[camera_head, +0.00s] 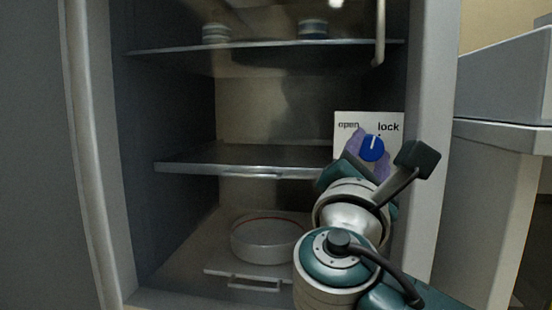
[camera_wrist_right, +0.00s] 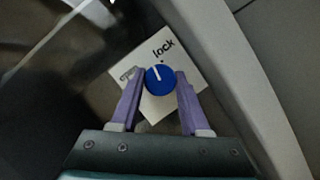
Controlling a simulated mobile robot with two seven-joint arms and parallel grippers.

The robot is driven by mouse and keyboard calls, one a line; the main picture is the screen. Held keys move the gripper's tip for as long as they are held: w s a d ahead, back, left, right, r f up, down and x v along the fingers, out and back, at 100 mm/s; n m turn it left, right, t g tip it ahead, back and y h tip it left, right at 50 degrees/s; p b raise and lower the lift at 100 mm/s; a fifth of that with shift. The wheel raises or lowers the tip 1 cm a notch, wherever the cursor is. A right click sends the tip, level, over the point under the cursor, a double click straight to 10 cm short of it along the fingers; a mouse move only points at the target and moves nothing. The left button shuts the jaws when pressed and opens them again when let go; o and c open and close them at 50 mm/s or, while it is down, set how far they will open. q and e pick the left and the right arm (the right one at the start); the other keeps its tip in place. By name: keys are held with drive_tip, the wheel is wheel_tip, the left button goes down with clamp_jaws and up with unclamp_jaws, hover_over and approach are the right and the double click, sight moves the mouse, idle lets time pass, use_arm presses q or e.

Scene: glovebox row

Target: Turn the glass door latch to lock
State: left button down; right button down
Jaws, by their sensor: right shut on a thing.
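The latch is a round blue knob (camera_head: 372,148) on a white plate (camera_head: 397,121) marked "open" on the left and "lock" on the right. The knob's white pointer line stands about straight up, between the two words. In the right wrist view the knob (camera_wrist_right: 160,80) sits between the purple fingers of my right gripper (camera_wrist_right: 159,84), its line pointing between "lock" and the partly covered "open". My right gripper (camera_head: 370,150) is shut on the knob, one finger on each side. My left gripper is in neither view.
Behind the glass is a cabinet with an upper shelf (camera_head: 270,47) holding small striped containers and a middle shelf (camera_head: 240,160). A round white dish (camera_head: 265,240) stands at the bottom. A vertical handle (camera_head: 380,35) is above the plate; the cabinet's right frame (camera_head: 428,120) is close beside it.

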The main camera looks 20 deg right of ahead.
drive_tip(key=m+g, duration=0.1)
drive_tip(key=m, duration=0.3)
drive_tip(key=shift+g, duration=0.4)
drive_tip(key=shift+a+r+m+g, duration=0.1)
drive_tip(key=shift+m+g, duration=0.5)
drive_tip(key=shift+m, duration=1.2)
drive_tip(key=shift+c, duration=1.9)
unclamp_jaws()
drive_tip(key=p+v, duration=0.1)
drive_tip(key=v, duration=0.8)
drive_tip(key=shift+s+a, duration=0.25)
drive_tip(key=shift+a, duration=0.1)
drive_tip(key=shift+r, duration=0.1)
